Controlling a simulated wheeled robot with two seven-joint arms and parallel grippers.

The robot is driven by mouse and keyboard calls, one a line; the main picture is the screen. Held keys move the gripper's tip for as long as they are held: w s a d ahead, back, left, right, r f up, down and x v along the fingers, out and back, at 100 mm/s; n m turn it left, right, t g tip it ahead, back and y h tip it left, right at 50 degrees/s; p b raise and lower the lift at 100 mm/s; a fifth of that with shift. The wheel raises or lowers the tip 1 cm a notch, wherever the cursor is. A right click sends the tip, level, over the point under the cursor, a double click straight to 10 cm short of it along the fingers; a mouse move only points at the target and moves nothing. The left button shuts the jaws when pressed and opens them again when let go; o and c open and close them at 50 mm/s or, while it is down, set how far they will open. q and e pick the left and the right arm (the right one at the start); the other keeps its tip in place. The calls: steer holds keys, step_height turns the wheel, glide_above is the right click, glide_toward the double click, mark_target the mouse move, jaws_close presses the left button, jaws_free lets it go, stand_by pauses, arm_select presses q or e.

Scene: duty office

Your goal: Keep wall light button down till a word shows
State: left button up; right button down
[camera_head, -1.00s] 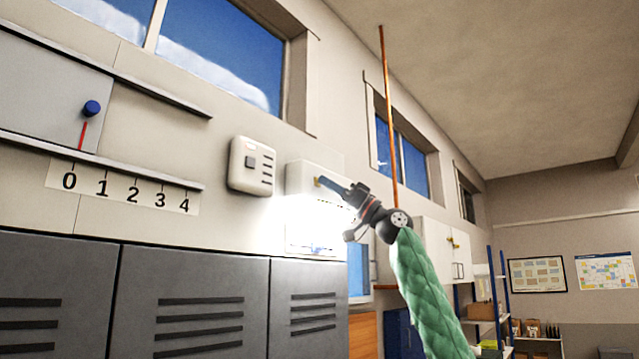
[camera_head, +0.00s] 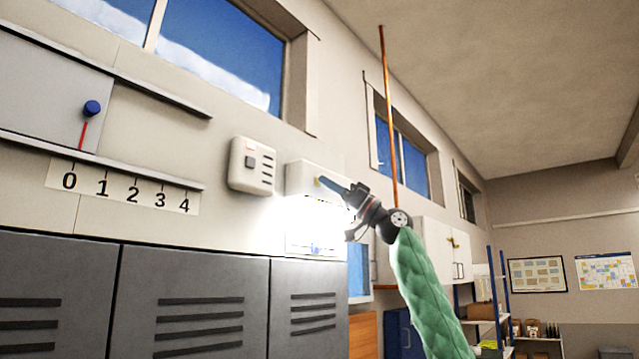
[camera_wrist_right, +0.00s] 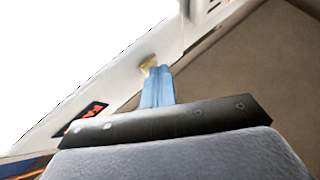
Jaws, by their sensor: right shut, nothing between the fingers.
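The wall light (camera_head: 303,178) is a white box on the wall with a very bright glow below it. Its yellow button (camera_wrist_right: 147,62) shows in the right wrist view at the tips of my blue fingers. My right gripper (camera_head: 322,182) is shut and empty, its fingertips at the button and seemingly touching it. The fingers also show in the right wrist view (camera_wrist_right: 158,70) and hide part of the button. How far the button is pressed I cannot tell. A small dark display (camera_wrist_right: 88,113) with red lit marks shows on the light; I cannot read them clearly. My left gripper is out of view.
A white wall box (camera_head: 251,165) with a grey square hangs left of the light. Grey lockers (camera_head: 200,265) stand below. A sliding panel with a blue knob (camera_head: 92,108) and a 0 to 4 scale (camera_head: 125,190) is further left. An orange pole (camera_head: 388,100) rises behind my arm.

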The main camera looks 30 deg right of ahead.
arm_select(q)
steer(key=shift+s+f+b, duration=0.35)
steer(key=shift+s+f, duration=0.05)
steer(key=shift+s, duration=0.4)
arm_select(e)
steer(key=shift+s+d, duration=0.35)
steer(key=shift+s, duration=0.45)
